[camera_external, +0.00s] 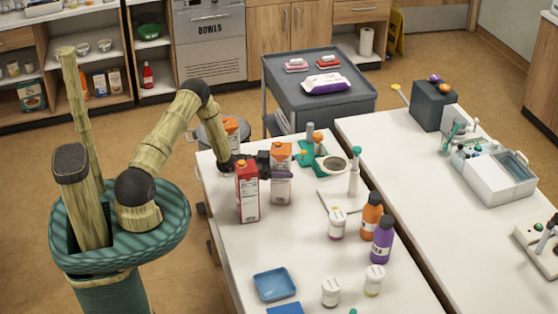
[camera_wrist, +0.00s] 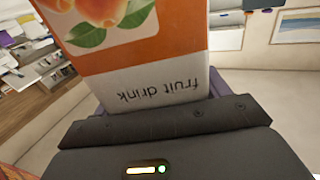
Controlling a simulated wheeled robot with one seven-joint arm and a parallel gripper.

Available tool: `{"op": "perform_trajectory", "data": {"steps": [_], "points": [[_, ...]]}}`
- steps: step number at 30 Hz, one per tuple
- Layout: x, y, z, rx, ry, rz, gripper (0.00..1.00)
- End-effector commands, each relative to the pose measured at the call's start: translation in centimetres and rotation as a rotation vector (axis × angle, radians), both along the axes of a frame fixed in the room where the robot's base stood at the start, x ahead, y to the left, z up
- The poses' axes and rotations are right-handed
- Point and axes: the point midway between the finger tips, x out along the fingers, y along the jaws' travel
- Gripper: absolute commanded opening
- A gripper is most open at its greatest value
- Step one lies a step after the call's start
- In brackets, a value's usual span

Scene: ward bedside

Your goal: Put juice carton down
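The juice carton (camera_external: 281,188), orange and white, stands upright between the fingers of my gripper (camera_external: 279,173) at the left side of the white table. In the wrist view the carton (camera_wrist: 140,62) fills the upper middle, with "fruit drink" upside down. The purple finger pads show at its edges and my gripper (camera_wrist: 160,112) appears shut on it. The carton's base is at or just above the tabletop; I cannot tell whether it touches.
A red carton (camera_external: 248,195) stands close in front. A green holder (camera_external: 308,155) and tape roll (camera_external: 331,166) are behind right. Orange (camera_external: 370,216) and purple (camera_external: 382,243) bottles stand right. A blue tray (camera_external: 271,285) lies at the front; the tabletop (camera_external: 290,240) between is clear.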

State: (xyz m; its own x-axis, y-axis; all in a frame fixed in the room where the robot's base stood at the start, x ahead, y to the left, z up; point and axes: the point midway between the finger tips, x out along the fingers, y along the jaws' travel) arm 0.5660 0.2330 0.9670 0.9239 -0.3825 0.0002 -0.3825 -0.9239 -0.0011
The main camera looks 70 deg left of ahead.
Motion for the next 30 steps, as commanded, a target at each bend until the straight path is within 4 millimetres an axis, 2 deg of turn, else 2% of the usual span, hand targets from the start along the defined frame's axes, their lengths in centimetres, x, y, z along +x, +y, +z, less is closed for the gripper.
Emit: {"op": "perform_trajectory", "data": {"steps": [8, 14, 24, 30], "points": [[-0.1, 0.1, 0.4, 0.000, 0.000, 0.001, 0.74], [-2.8, 1.3, -0.1, 0.002, 0.001, 0.004, 0.74], [-8.9, 3.8, -0.1, 0.000, 0.001, 0.003, 0.74], [-10.9, 4.5, 0.1, 0.000, 0.000, 0.001, 0.74]]}}
